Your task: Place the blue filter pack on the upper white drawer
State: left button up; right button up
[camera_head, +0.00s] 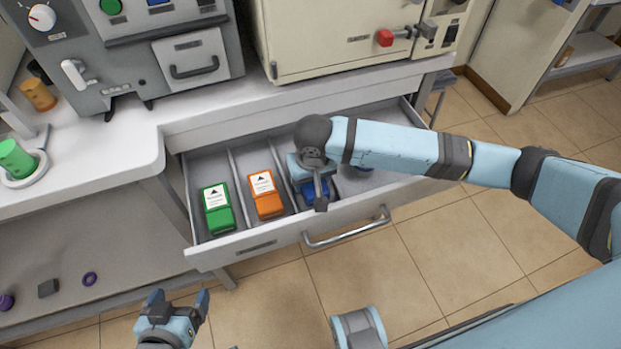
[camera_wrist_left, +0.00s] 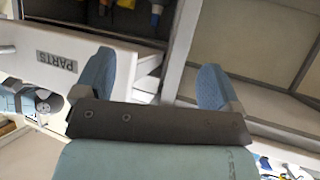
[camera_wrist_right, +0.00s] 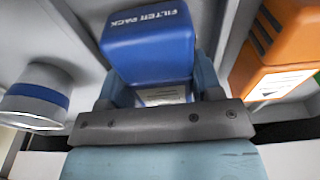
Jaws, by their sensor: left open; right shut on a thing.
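The blue filter pack (camera_wrist_right: 150,45) is between the fingers of my right gripper (camera_wrist_right: 160,82), which is shut on it. In the head view the blue pack (camera_head: 325,191) is partly hidden by my right gripper (camera_head: 318,187), inside a compartment of the open white drawer (camera_head: 285,241). Whether the pack touches the drawer floor cannot be told. My left gripper (camera_head: 180,302) is open and empty, low in front of the bench; its spread fingers also show in the left wrist view (camera_wrist_left: 155,82).
A green pack (camera_head: 217,209) and an orange pack (camera_head: 265,195) lie in compartments to the left. Dividers separate them. A white cylinder with a blue band (camera_wrist_right: 38,98) stands beside the blue pack. Grey (camera_head: 150,50) and cream (camera_head: 340,40) machines stand on the bench.

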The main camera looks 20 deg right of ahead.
pick_arm(q)
jog(key=shift+r, duration=0.2)
pick_arm(e)
jog(key=o, duration=0.7)
pick_arm(q)
jog(key=shift+f, duration=0.2)
jog(key=p, duration=0.3)
jog(key=shift+s+a+r, duration=0.15)
jog(key=shift+a+r, duration=0.1)
jog(key=shift+r, duration=0.15)
pick_arm(e)
jog(key=r, duration=0.4)
jog(key=s+r, duration=0.1)
jog(key=r, duration=0.7)
jog(key=shift+s+r, duration=0.1)
jog(key=shift+s, duration=0.1)
